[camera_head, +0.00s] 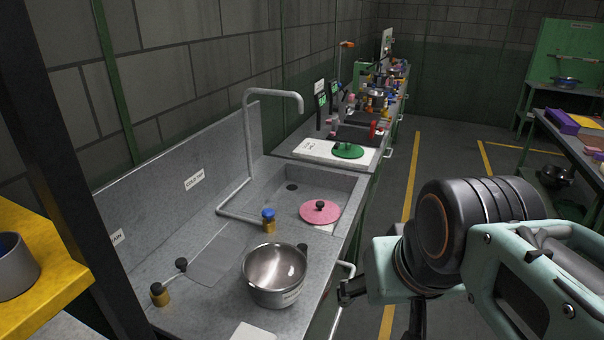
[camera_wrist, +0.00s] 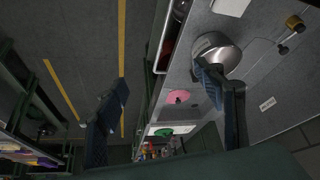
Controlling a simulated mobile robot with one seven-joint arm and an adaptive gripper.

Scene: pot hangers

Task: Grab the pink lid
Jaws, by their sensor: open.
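The pink lid (camera_head: 312,214) is a round disc with a dark knob. My gripper (camera_wrist: 162,78) is open and empty. In the head view, my arm is at the lower right, over the floor beside the counter's front edge. The gripper is well apart from the lid, and its fingers are partly hidden there behind the wrist.
A steel pot (camera_head: 274,277) stands on the counter in front of the sink. A blue-topped jar (camera_head: 268,221) and the tall faucet (camera_head: 247,140) are near the lid. A green lid (camera_head: 348,151) lies on a white board beyond the sink. The aisle floor right of the counter is open.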

